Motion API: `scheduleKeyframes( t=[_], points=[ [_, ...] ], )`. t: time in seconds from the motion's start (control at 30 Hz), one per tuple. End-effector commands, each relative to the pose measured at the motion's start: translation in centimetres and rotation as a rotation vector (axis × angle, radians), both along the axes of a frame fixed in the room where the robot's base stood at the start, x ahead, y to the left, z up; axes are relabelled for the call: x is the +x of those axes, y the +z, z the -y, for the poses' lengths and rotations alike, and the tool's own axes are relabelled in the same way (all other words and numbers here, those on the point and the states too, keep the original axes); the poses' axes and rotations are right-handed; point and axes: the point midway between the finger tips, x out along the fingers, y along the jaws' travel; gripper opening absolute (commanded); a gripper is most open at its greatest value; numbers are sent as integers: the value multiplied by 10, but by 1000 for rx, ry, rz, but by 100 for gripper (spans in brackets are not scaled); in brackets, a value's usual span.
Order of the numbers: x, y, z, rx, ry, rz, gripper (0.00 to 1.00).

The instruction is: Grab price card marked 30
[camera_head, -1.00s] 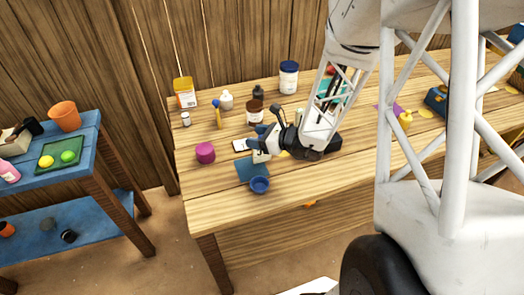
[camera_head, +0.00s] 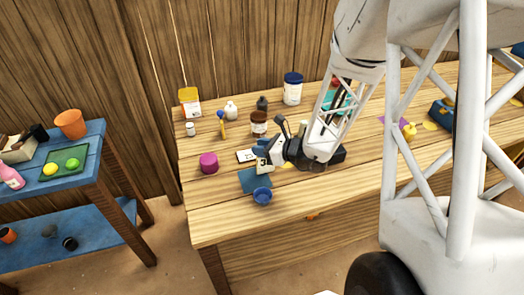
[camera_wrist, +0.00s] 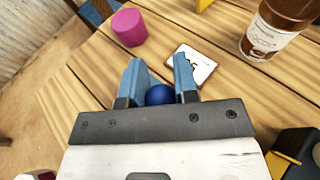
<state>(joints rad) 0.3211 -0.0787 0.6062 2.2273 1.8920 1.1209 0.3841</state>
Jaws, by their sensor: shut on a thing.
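The price card (camera_head: 246,156) is a small white card with dark figures, lying flat on the wooden table. In the wrist view the card (camera_wrist: 195,62) lies just beyond the right finger, which hides part of its figures, so I cannot read the number fully. My gripper (camera_wrist: 158,82) has two blue fingers closed on a dark blue ball (camera_wrist: 159,95), which sits low between them. In the head view my gripper (camera_head: 262,150) is just right of the card. The card is outside the fingers; whether they touch it I cannot tell.
A magenta cup (camera_head: 209,163) stands left of the card, and a brown jar (camera_head: 259,123) behind it. A blue mat (camera_head: 250,184) and a small blue bowl (camera_head: 262,196) are in front. Bottles and a white tub (camera_head: 292,88) stand farther back. The front left tabletop is clear.

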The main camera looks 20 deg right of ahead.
Motion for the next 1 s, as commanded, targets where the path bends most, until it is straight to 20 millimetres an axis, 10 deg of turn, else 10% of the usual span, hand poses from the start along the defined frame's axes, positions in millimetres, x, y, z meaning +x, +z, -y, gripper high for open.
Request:
scheduleKeyframes(
  t=[0.4,1.0],
  points=[
    [0,36,0,-2,0,3,0],
    [-103,43,-5,0,-2,2,0]
  ],
)
